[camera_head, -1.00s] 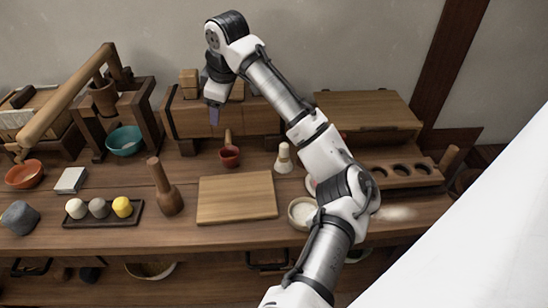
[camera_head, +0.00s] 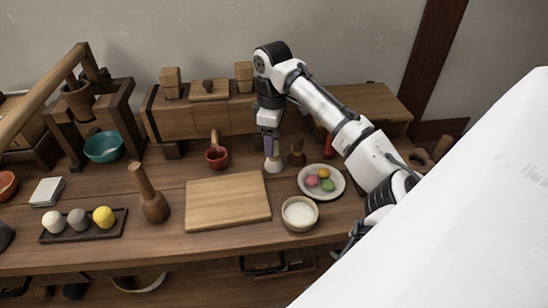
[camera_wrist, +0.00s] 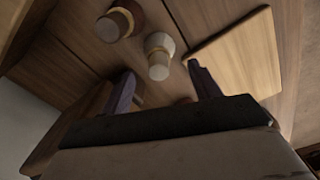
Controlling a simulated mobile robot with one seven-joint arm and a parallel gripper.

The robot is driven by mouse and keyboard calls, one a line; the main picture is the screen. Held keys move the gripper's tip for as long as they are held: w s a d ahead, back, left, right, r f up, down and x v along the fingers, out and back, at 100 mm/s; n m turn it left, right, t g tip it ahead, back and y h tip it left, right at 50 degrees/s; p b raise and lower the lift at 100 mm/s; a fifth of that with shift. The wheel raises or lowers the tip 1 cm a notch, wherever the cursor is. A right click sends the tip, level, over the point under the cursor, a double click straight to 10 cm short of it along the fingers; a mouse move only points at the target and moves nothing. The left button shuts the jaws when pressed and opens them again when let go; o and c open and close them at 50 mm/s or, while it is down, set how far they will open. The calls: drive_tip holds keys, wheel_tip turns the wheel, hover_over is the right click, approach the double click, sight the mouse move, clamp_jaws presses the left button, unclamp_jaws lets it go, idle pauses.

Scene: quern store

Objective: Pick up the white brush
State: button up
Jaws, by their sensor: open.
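My gripper (camera_head: 268,150) points down at the brush in the head view. In the wrist view my gripper (camera_wrist: 164,82) has its two fingers spread with nothing held between them. I cannot tell whether a finger touches the brush.
A brown brush (camera_head: 297,158) stands close right of the white one, also seen in the wrist view (camera_wrist: 116,24). A red ladle (camera_head: 217,158) is at left. A plate of coloured sweets (camera_head: 335,188), a white-filled bowl (camera_head: 300,225) and the cutting board (camera_head: 228,211) lie in front.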

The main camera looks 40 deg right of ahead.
wheel_tip(320, 180, down, 5)
drive_tip(key=shift+d+f, duration=0.1)
drive_tip(key=shift+s, duration=0.1)
drive_tip(key=shift+c, duration=0.3)
drive_tip(key=c, duration=1)
